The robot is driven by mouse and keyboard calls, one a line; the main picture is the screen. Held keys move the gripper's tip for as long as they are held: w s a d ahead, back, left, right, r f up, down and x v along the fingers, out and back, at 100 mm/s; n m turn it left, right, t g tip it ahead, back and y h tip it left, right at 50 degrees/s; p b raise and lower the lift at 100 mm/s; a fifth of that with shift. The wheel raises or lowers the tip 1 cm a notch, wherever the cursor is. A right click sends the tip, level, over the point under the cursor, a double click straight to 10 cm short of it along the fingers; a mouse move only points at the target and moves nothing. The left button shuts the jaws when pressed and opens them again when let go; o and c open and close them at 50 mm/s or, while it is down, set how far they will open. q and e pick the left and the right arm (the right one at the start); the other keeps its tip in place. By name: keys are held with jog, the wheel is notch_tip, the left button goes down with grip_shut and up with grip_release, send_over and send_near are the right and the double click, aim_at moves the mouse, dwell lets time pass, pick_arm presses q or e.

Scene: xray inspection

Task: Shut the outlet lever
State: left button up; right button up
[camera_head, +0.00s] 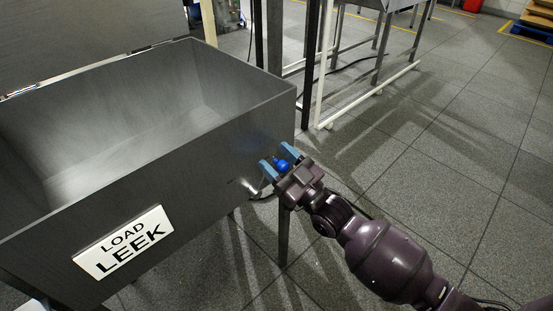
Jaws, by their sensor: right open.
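The outlet lever shows as a small blue knob (283,165) at the right end of the grey bin, low on its front side. My right gripper (279,159) reaches in from the lower right. Its two blue-tipped fingers are apart, one on each side of the knob in this view. I cannot tell whether either finger touches the knob. The lever's shaft is mostly hidden by the gripper. My left gripper is not in view.
The grey open-topped bin (205,150) fills the left side and carries a "LOAD LEEK" sign (124,242). A thin leg stands below it, near my gripper. A metal frame stands behind. Tiled floor (440,150) on the right is clear.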

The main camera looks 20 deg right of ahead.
grip_shut()
jog(key=shift+r, duration=0.1)
dwell(0.3)
